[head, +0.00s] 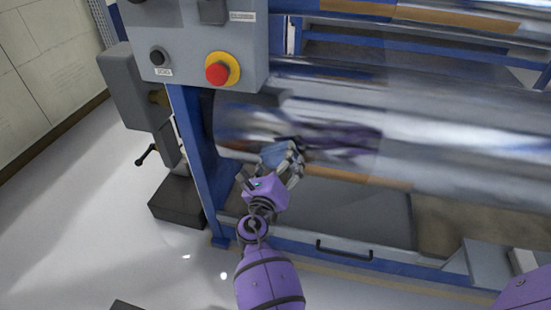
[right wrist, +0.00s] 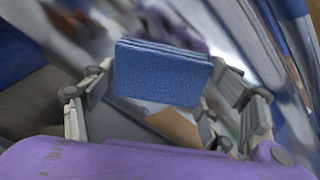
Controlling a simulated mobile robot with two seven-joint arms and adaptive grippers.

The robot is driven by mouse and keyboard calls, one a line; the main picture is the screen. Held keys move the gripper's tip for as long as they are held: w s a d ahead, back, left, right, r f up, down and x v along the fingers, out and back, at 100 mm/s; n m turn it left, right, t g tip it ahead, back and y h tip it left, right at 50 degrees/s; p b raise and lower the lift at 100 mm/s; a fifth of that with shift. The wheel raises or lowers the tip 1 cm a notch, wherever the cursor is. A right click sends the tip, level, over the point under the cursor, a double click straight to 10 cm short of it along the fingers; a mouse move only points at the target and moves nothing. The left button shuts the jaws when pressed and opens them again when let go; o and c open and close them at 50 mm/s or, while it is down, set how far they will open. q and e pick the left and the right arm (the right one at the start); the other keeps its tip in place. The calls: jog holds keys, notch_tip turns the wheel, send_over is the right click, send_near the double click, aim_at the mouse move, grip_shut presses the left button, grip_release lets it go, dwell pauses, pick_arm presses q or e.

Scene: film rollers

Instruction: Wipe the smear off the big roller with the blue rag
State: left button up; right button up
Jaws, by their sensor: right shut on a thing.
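The big roller (head: 450,150) is a shiny, mirror-like cylinder lying across the machine. Dark and purple streaks show on its left part; I cannot tell a smear from reflections there. My right gripper (head: 280,160) is at the lower front of the roller's left end. It is shut on the blue rag (head: 273,154), a folded pad. In the right wrist view the rag (right wrist: 160,72) sits between the fingers, with the blurred roller surface behind it. I cannot tell whether the rag touches the roller. My left gripper is not in view.
A grey control box (head: 200,40) with a red stop button (head: 218,70) stands above the roller's left end. A blue frame post (head: 200,160) is left of my gripper. A drawer handle (head: 344,251) is below. Clear floor (head: 100,250) lies to the left.

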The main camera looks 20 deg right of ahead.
aim_at(294, 162)
jog(key=d, duration=0.1)
jog(key=s+d+p, duration=0.2)
jog(key=shift+s+d+r, duration=0.2)
jog(key=shift+s+d, duration=0.05)
jog(key=shift+d, duration=0.15)
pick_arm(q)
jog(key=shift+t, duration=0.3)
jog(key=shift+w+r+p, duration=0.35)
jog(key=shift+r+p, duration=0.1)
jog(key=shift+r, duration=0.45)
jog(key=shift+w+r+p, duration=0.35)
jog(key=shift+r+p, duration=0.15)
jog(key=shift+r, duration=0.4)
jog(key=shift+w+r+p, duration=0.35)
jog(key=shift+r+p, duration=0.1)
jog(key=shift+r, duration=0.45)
pick_arm(e)
jog(key=shift+s+d+f, duration=0.1)
jog(key=shift+s+d, duration=0.65)
jog(key=shift+d, duration=0.35)
jog(key=shift+s+d, duration=0.75)
jog(key=shift+d, duration=0.3)
